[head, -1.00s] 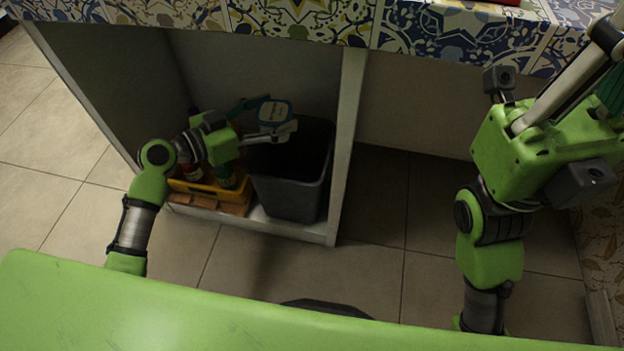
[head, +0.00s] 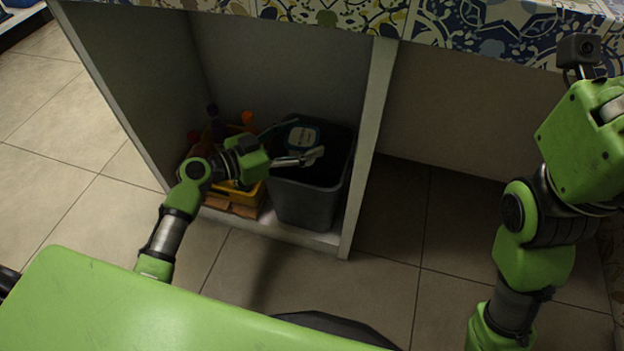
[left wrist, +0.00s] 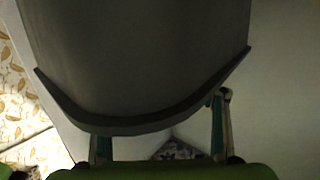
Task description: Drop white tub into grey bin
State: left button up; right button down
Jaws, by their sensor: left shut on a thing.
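The white tub with a blue-edged lid (head: 303,137) is in the head view, at the mouth of the grey bin (head: 308,203). My left gripper (head: 300,147) is shut on the tub and holds it over the bin's opening, lid upward. The tub's lower part is hidden by the near finger and the dark. The left gripper's fingers also show in the left wrist view (left wrist: 163,140). A large grey shape with a curved rim fills the top there; I cannot tell surely whether it is the tub or the bin. My right gripper is out of view.
The bin stands in an open cabinet, close to its right side post (head: 367,150). The tiled counter top (head: 340,15) is above. The floor in front is clear.

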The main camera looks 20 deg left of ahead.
pick_arm(q)
jog(key=shift+r, duration=0.1)
jog(key=o, duration=1.4)
jog(key=shift+s+a, duration=0.15)
jog(key=shift+s, duration=0.1)
jog(key=v, duration=1.1)
jog(key=shift+s+a, duration=0.15)
jog(key=shift+a, duration=0.05)
